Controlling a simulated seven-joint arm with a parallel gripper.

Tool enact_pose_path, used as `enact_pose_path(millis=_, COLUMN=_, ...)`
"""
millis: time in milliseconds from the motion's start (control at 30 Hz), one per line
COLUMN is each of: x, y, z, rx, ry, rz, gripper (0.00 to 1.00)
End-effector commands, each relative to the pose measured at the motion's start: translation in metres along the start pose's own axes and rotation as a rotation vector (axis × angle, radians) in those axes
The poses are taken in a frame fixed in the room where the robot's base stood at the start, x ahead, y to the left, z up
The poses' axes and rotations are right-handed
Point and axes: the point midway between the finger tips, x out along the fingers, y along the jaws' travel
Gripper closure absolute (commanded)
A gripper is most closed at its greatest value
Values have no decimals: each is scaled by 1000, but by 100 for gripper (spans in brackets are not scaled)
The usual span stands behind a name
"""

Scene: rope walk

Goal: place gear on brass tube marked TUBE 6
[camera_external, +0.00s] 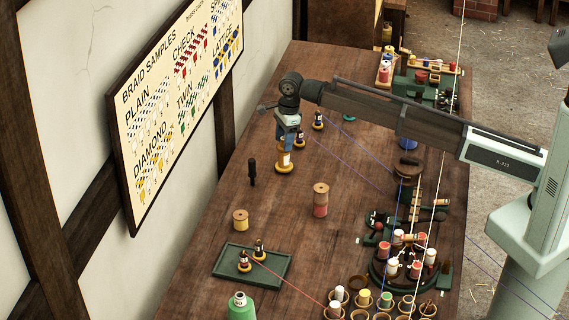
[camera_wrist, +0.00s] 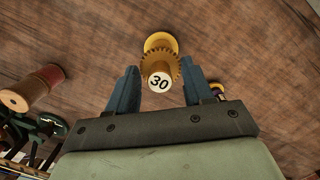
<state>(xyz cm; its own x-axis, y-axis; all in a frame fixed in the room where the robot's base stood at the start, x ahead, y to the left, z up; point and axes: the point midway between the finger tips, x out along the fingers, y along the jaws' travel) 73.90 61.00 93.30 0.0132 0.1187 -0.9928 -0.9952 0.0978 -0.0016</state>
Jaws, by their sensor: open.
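A yellow toothed gear (camera_wrist: 147,68) with a pale hub end marked 30 shows between my fingers in the wrist view. Below it is a round yellow base (camera_wrist: 160,41). In the external view, the gear piece (camera_external: 284,160) stands upright on the table, right under my gripper (camera_external: 287,143). My gripper (camera_wrist: 160,76) is open, with a blue finger on each side of the gear and visible gaps. Small labelled posts on yellow bases stand behind the gripper (camera_external: 318,121) (camera_external: 299,139) and on a green tray (camera_external: 281,273). Their labels are too small to read, so TUBE 6 cannot be picked out.
A dark upright peg (camera_external: 252,171), a wooden spool with red thread (camera_external: 320,200) and a yellow spool (camera_external: 240,220) stand nearby. Thread cups and a green braiding machine (camera_external: 444,278) crowd the right. Taut threads cross the table's right half.

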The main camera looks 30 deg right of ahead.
Motion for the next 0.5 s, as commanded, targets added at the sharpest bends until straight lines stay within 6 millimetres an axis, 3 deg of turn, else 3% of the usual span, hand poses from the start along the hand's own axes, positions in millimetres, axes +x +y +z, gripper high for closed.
enact_pose_path(millis=267, x=-23, y=0, z=1, rx=0, ry=-1, rz=-1, gripper=49)
enact_pose_path(millis=500, x=-68, y=-1, z=1, rx=0, ry=-1, rz=-1, gripper=49)
